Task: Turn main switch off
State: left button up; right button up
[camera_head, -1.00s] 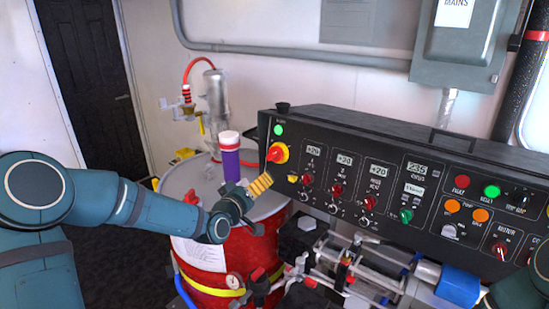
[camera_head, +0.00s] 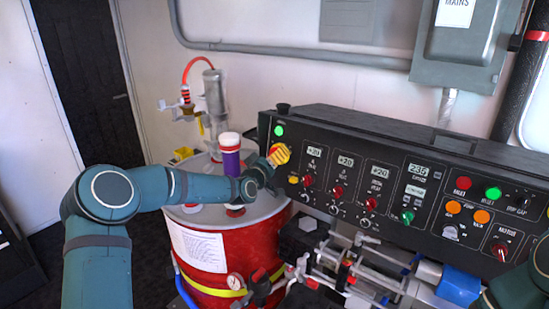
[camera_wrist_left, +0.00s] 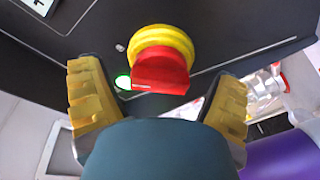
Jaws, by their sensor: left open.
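The main switch is a red knob on a yellow round base at the left end of the black control panel. In the left wrist view the red knob (camera_wrist_left: 160,70) lies between my left gripper's (camera_wrist_left: 160,100) two yellow-padded fingers, which are open and apart from it on both sides. In the head view my left gripper (camera_head: 278,157) is at the switch (camera_head: 284,151) and covers much of it. A green lamp (camera_head: 279,131) glows above the switch. My right arm (camera_head: 515,292) shows at the lower right edge; its gripper is out of view.
The black panel (camera_head: 330,208) carries several other knobs, lamps and displays to the right of the switch. A red drum (camera_head: 245,262) with a purple bottle (camera_head: 231,160) on top stands below my left forearm. Pipes and valves (camera_head: 350,262) fill the space under the panel.

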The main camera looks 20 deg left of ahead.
pick_arm(q)
jog(key=shift+w, duration=0.25)
jog(key=c, duration=1.2)
